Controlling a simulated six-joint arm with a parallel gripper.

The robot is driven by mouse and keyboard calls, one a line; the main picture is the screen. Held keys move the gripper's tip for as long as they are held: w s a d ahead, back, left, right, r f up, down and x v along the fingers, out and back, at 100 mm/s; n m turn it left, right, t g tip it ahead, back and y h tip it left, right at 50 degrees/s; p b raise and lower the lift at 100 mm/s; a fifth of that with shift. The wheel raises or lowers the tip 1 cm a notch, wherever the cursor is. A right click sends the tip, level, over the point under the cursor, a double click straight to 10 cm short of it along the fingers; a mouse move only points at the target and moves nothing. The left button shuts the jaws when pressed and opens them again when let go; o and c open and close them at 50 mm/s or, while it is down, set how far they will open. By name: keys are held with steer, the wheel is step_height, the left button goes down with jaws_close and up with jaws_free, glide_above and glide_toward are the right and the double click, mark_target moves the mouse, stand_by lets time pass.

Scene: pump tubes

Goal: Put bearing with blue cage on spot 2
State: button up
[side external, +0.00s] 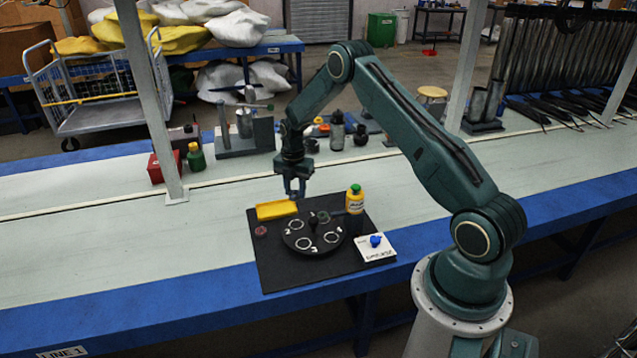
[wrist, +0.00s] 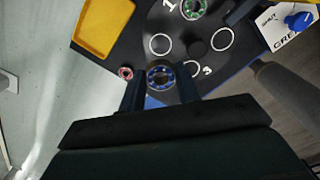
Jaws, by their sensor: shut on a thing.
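My gripper (wrist: 160,88) is shut on the bearing with blue cage (wrist: 160,77), which sits between the two fingers in the wrist view. In the side view my gripper (side external: 295,191) hangs above the back left of the black round plate (side external: 296,246), near the yellow tray; the held bearing is not clear there. The plate carries white ring marks and a dark central knob (wrist: 198,47). A green-caged bearing (wrist: 195,8) sits at the mark by number 1. I cannot read a number 2.
A yellow tray (side external: 277,210) lies behind the plate. A small red-caged bearing (side external: 260,231) lies on the black mat (side external: 275,278).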

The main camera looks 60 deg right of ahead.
glide_above(297, 224)
step_height(297, 224, down, 6)
steer(key=shift+w+d+f, duration=0.1)
steer(key=shift+f, duration=0.1)
steer(key=shift+f, duration=2.15)
steer(key=shift+f, duration=0.15)
steer(key=o, duration=0.7)
step_height(297, 224, up, 12)
steer(key=shift+r, duration=0.15)
